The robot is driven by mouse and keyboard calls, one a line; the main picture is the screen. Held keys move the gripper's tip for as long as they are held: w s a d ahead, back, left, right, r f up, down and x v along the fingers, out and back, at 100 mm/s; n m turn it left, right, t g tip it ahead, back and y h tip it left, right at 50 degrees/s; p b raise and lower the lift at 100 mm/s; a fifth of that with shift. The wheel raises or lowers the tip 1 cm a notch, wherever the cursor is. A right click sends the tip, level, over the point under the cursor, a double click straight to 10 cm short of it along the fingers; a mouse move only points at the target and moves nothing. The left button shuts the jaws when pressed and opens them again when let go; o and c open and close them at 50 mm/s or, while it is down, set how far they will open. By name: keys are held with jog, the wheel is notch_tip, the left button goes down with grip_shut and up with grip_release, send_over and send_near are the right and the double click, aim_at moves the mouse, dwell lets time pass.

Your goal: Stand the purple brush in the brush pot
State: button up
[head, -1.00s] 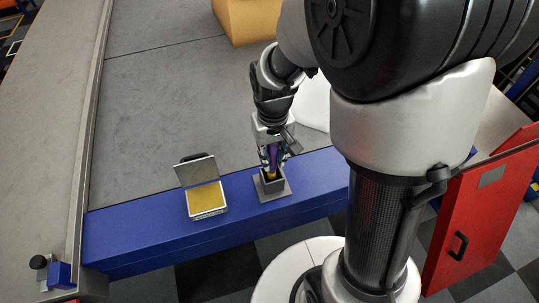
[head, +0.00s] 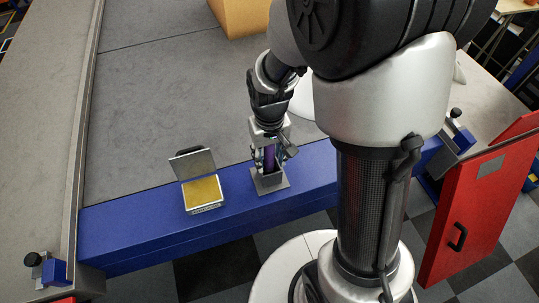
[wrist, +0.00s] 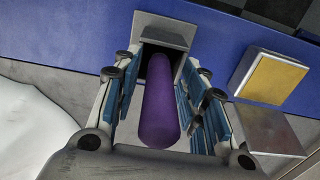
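The purple brush (wrist: 160,105) stands between my gripper's fingers, its far end in the dark mouth of the grey brush pot (wrist: 169,31). The purple handle also shows in the head view (head: 269,157), above the pot (head: 271,186). The brush tip is hidden inside the pot. My gripper (head: 270,160) is just above the pot. In the wrist view its blue-padded fingers (wrist: 160,82) flank the handle, with narrow gaps visible on both sides, so it looks open around the brush.
An open hinged case with a yellow pad (head: 202,191) stands left of the pot on the blue beam (head: 120,228). A red cabinet (head: 475,215) is at right. A yellow-orange block (head: 240,15) sits far back. The grey surface (head: 160,90) behind the beam is mostly clear.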

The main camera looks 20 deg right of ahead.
notch_tip(320, 180, up, 12)
jog(key=p, duration=0.3)
jog(key=shift+r+p, duration=0.2)
jog(key=shift+p, duration=0.2)
jog(key=s+r+t, duration=0.4)
jog(key=s+r, duration=0.7)
jog(key=s, duration=0.3)
jog(key=shift+s+r+t, duration=0.15)
jog(key=shift+s+t, duration=0.15)
jog(key=shift+s, duration=0.1)
